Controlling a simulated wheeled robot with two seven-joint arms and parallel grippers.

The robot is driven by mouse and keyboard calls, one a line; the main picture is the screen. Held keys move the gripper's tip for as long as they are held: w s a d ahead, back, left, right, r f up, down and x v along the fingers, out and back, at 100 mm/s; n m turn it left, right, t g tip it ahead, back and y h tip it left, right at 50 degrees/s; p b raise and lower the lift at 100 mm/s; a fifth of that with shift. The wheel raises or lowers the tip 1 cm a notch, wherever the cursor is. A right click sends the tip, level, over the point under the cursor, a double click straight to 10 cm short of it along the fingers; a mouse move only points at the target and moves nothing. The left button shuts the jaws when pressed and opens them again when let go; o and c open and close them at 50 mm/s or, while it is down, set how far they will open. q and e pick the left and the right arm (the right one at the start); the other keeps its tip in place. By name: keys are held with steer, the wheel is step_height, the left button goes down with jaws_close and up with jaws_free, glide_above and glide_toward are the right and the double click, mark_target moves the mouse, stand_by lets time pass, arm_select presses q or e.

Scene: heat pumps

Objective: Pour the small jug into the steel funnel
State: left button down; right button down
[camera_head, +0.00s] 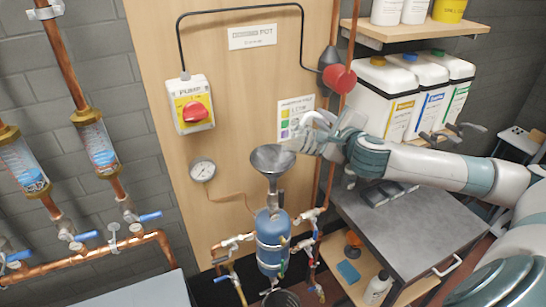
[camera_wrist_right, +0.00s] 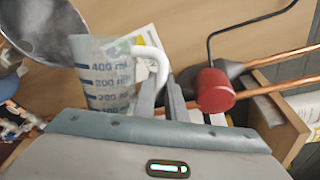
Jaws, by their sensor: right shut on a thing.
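The steel funnel (camera_head: 272,158) stands upright on top of a blue cylindrical pot (camera_head: 272,240); its bowl also fills the upper left of the right wrist view (camera_wrist_right: 45,28). My right gripper (camera_head: 334,138) is at the upper right of the funnel, shut on the white handle of the small jug (camera_wrist_right: 106,78). The jug is clear, with blue millilitre marks. In the head view the jug is small and partly hidden by my gripper. My left gripper is out of view.
A red knob (camera_head: 339,78) on a copper pipe is just above my right gripper. A pump switch (camera_head: 191,104) and a gauge (camera_head: 202,169) are on the wooden board. White canisters (camera_head: 383,98) stand behind my right arm. A grey-topped cart (camera_head: 420,226) is below it.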

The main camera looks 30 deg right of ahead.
steer(key=shift+s+d+f, duration=0.1)
steer(key=shift+d+f, duration=0.15)
steer(key=shift+f, duration=0.05)
steer(key=shift+s+d+f+m, duration=0.2)
steer(key=shift+d+m, duration=0.4)
steer(key=shift+m, duration=0.4)
steer(key=shift+s+d+f+m+t+y+b, duration=0.15)
steer(key=shift+d+f+m+t+y+b, duration=0.2)
steer(key=shift+m+b, duration=0.35)
steer(key=shift+s+d+f+m+b, duration=0.1)
steer(key=shift+d+f+m+b, duration=0.3)
steer(key=shift+f+b, duration=0.2)
steer(key=s+d+f+m+t+b, duration=0.1)
steer(key=d+f+m+b, duration=0.1)
steer(key=f, duration=0.4)
steer(key=s+d+f+m+b, duration=0.1)
steer(key=d+f+m+b, duration=0.2)
steer(key=f, duration=0.4)
steer(key=shift+d+m+t+y+b, duration=0.35)
steer(key=shift+m+b, duration=0.3)
steer(key=shift+m, duration=0.65)
steer(key=shift+r, duration=0.15)
